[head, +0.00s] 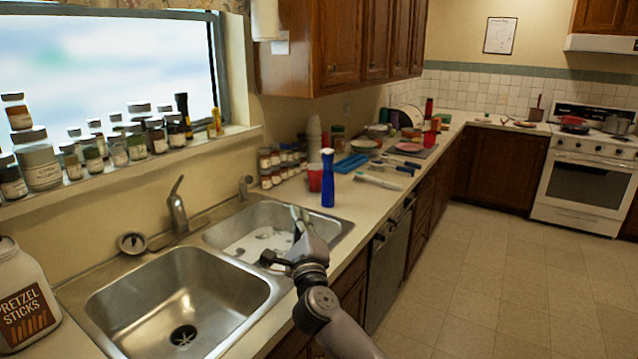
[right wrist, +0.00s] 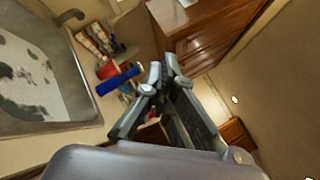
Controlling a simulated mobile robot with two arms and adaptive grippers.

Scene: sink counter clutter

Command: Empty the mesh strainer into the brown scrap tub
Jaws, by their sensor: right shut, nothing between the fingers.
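A small round metal piece (head: 132,243), which may be the mesh strainer, sits on the sink's back ledge left of the faucet. It is too small to tell whether anything is in it. I cannot make out a brown scrap tub. My right gripper (head: 297,213) is over the right basin near its front right side, shut and empty, fingers pointing up and away. In the right wrist view its fingertips (right wrist: 162,70) come together with nothing between them. My left gripper is not in view.
The left basin (head: 130,300) is empty, with a dark drain. The right basin (head: 325,232) holds whitish, patchy contents. A blue bottle (head: 328,182) stands behind it. A pretzel jar (head: 22,300) is at left. Jars (head: 120,150) line the sill; dishes crowd the counter beyond.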

